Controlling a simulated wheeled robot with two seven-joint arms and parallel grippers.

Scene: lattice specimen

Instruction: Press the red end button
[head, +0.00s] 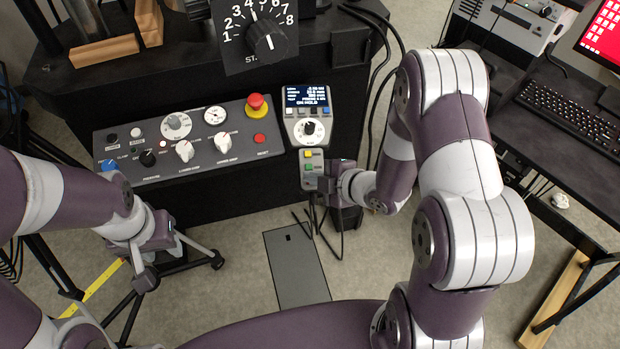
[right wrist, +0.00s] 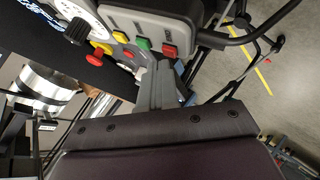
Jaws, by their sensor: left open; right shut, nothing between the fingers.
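The grey handset (head: 296,127) has a lit display, a knob, and yellow and green buttons in the head view. In the right wrist view the handset (right wrist: 150,22) shows a yellow button (right wrist: 117,36), a green button (right wrist: 142,43) and the red end button (right wrist: 169,51). In the head view the red end button is hidden behind my right gripper (head: 318,184). My right gripper (right wrist: 157,72) is shut and empty, its tips close to the red end button; I cannot tell if they touch. My left gripper (head: 180,268) is open and empty, low at the left.
A control panel (head: 190,150) with several knobs and a red emergency button (head: 257,103) lies left of the handset. Dark cables hang around the handset. A desk with a keyboard (head: 565,118) stands at the right.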

